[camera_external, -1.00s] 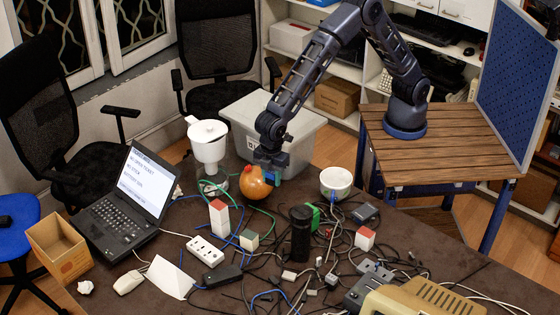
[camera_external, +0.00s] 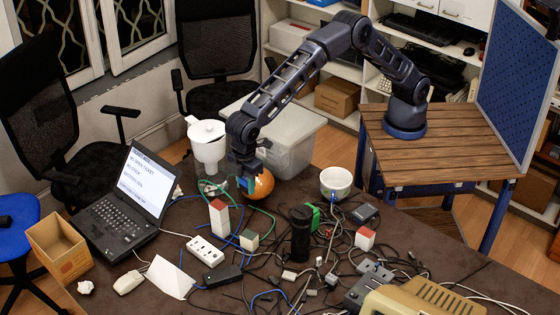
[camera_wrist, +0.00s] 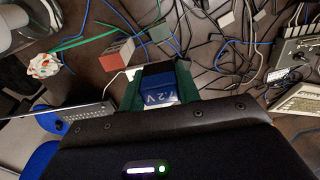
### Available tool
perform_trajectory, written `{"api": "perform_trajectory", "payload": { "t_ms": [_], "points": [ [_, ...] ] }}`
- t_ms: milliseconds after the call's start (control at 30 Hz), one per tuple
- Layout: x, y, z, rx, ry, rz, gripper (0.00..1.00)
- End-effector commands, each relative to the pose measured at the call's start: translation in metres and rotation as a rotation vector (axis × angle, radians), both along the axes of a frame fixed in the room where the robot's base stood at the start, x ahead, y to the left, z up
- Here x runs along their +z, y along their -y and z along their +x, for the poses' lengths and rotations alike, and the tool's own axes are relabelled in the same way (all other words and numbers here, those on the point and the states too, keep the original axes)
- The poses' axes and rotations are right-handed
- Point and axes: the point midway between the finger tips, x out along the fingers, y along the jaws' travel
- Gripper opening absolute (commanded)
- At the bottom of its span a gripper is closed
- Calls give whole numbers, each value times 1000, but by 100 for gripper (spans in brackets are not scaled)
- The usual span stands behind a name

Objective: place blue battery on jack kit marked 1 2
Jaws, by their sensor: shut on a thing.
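The blue battery, marked "7.2 V" in white, shows in the wrist view (camera_wrist: 161,88) between the green fingers of my gripper (camera_wrist: 160,76). In the external view my gripper (camera_external: 247,178) holds the battery (camera_external: 246,186) above the far side of the table, in front of the orange ball-like object. I cannot make out a "1 2" marking, so I cannot tell which thing is the jack kit. Small boxes show: a tall red-topped white box (camera_external: 219,220), a short cream box with a green top (camera_external: 249,241) and another red-topped white box (camera_external: 365,239).
An orange round object (camera_external: 263,187) is right beside my gripper. The laptop (camera_external: 124,209), a power strip (camera_external: 205,250), a black cylinder (camera_external: 300,233) and tangled cables crowd the table. A white bowl (camera_external: 336,182) stands right.

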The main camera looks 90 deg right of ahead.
Motion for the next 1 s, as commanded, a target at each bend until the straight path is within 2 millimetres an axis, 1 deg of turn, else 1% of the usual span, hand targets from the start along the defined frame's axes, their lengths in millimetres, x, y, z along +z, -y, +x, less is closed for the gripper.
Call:
{"api": "perform_trajectory", "payload": {
  "t_ms": [33,400,600,700,933,1000],
  "points": [
    [-10,0,0,-1,-3,-3,8],
    [-90,1,-1,0,-3,-3,8],
    [-129,0,-1,1,-4,-2,8],
    [-141,0,0,0,-1,-1,8],
    [-154,0,0,0,-1,-1,8],
    [-161,0,0,0,-1,-1,8]
  ]
}}
